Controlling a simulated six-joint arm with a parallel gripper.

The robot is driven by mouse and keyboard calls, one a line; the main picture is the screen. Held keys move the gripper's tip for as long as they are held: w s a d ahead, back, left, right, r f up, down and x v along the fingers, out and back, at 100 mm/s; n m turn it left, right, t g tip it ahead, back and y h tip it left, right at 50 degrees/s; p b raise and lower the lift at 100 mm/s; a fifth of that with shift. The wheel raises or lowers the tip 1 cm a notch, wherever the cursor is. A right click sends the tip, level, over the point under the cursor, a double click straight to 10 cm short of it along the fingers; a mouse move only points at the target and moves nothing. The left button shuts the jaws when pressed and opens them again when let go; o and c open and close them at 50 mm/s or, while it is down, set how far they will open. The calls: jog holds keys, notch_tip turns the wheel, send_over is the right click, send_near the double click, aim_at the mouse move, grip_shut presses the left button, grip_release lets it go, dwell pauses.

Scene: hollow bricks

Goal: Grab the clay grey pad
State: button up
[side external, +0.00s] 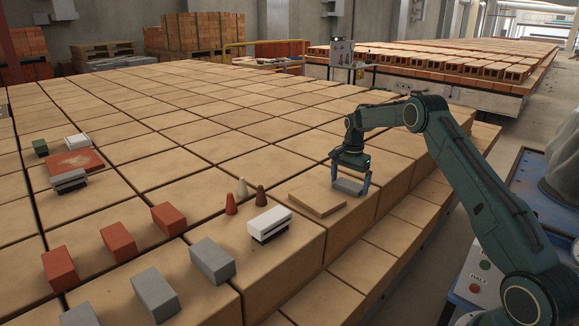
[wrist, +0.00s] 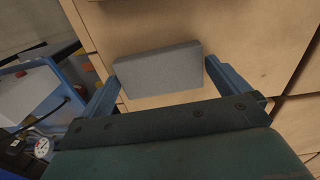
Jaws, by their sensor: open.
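The grey pad (side external: 348,187) is a flat grey block on the tan brick surface, close to the edge of the stack. It also shows in the wrist view (wrist: 158,71), where it lies between my two fingers. My gripper (side external: 350,182) is open and pointing down, with one finger at each end of the pad. In the wrist view my gripper (wrist: 164,76) has its fingertips near the pad's left and right ends. I cannot tell whether they touch it.
A flat tan slab (side external: 316,199) lies just left of the pad. Farther left are a white-topped block (side external: 270,221), small cones (side external: 243,188), grey blocks (side external: 212,260) and red blocks (side external: 169,218). A red plate (side external: 76,161) lies at far left. The back surface is clear.

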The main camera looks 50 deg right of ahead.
aim_at(349, 184)
dwell(0.3)
jog(key=c, duration=0.8)
jog(key=shift+r, duration=0.15)
notch_tip(349, 184, up, 20)
jog(key=shift+f, duration=0.15)
dwell(0.8)
